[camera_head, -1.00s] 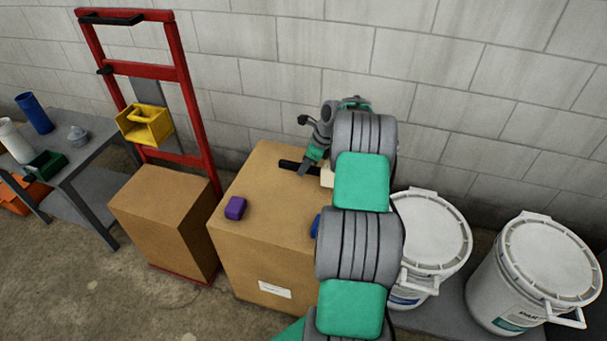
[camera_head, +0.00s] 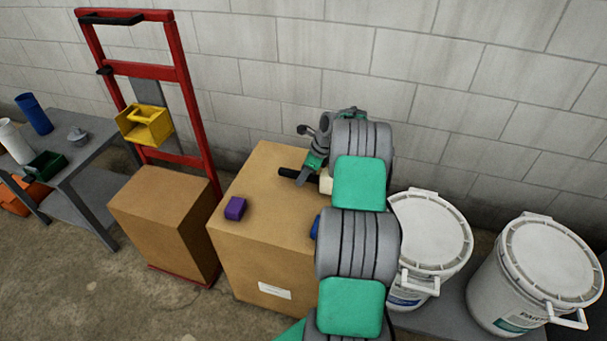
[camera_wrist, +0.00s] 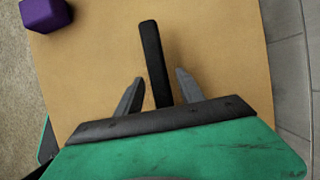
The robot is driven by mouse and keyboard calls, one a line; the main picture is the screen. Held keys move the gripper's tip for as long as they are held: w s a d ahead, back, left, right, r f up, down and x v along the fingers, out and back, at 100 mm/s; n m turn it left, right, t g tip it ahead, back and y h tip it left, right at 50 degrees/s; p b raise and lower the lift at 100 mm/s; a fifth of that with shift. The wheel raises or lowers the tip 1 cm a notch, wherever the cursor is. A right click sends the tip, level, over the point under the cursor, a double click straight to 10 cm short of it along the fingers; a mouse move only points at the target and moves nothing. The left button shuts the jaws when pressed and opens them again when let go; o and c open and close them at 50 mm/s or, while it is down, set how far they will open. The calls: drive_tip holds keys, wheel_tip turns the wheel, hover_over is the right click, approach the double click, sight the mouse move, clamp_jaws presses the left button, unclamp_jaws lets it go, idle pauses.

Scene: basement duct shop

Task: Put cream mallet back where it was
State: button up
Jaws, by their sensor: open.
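The cream mallet lies on top of the large cardboard box (camera_head: 262,200). A small part of its cream head (camera_head: 326,181) shows beside my arm, and its black handle (camera_head: 290,173) points left. In the wrist view the black handle (camera_wrist: 154,60) runs between my two fingers, with a gap on each side; the head is hidden there behind my gripper's body. My gripper (camera_wrist: 157,88) is open around the handle, low over the box top. In the head view my gripper (camera_head: 303,177) is at the handle, partly hidden by my arm.
A purple block (camera_head: 235,208) sits near the box's left edge. A blue thing (camera_head: 315,227) is mostly hidden behind my arm. White buckets (camera_head: 430,230) stand to the right. A red hand truck (camera_head: 190,110) and smaller carton (camera_head: 165,215) stand left. A block wall is behind.

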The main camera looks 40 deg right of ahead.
sight(316, 176)
drive_tip(key=p+v, duration=0.2)
drive_tip(key=v, duration=1)
drive_tip(key=a+r+n, duration=0.5)
drive_tip(key=a+n, duration=0.1)
drive_tip(key=a, duration=0.4)
drive_tip(key=s+a+r+n+g+h, duration=0.1)
drive_tip(key=s+a+r+n, duration=0.2)
drive_tip(key=a, duration=0.4)
drive_tip(key=s+a+r+n, duration=0.2)
drive_tip(key=s+a+n, duration=0.1)
drive_tip(key=a+n, duration=0.35)
drive_tip(key=s+a+f+n, duration=0.1)
drive_tip(key=s+a+n, duration=0.4)
drive_tip(key=s, duration=0.3)
drive_tip(key=s+a+f+n+h, duration=0.1)
drive_tip(key=s+a+n, duration=0.4)
drive_tip(key=s+n, duration=0.3)
drive_tip(key=shift+s+f+g+h, duration=0.3)
drive_tip(key=shift+s+f, duration=0.05)
drive_tip(key=shift+f, duration=0.05)
drive_tip(key=shift+a, duration=0.2)
